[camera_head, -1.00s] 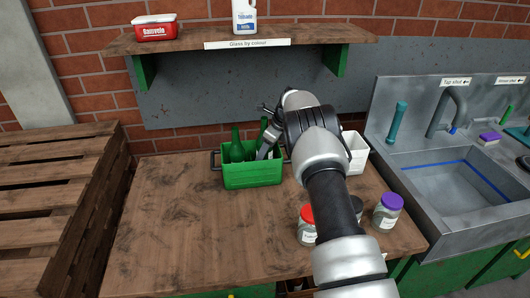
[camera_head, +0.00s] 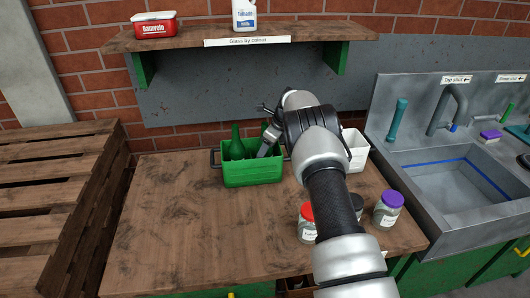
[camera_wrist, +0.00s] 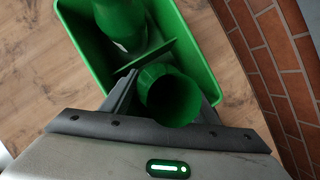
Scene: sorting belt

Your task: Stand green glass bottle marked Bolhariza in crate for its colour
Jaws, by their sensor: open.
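The green crate (camera_head: 252,174) stands on the wooden worktop below the sign "Glass by colour". One green bottle (camera_head: 237,146) stands in its left part, leaning slightly; it also shows in the wrist view (camera_wrist: 122,20). A second green bottle (camera_head: 270,136) is in the right part, partly hidden by my gripper (camera_head: 262,150). In the wrist view, this second bottle (camera_wrist: 168,92) lies between my open fingers (camera_wrist: 168,104), inside the crate beside a divider (camera_wrist: 150,56). I cannot tell whether the fingers touch it. No label is readable on either bottle.
A white container (camera_head: 355,150) stands right of my arm. Jars with red (camera_head: 307,209) and purple (camera_head: 391,198) lids stand at the front right, with a dark-lidded one between. A sink (camera_head: 450,188) is at the right. The worktop's left is clear.

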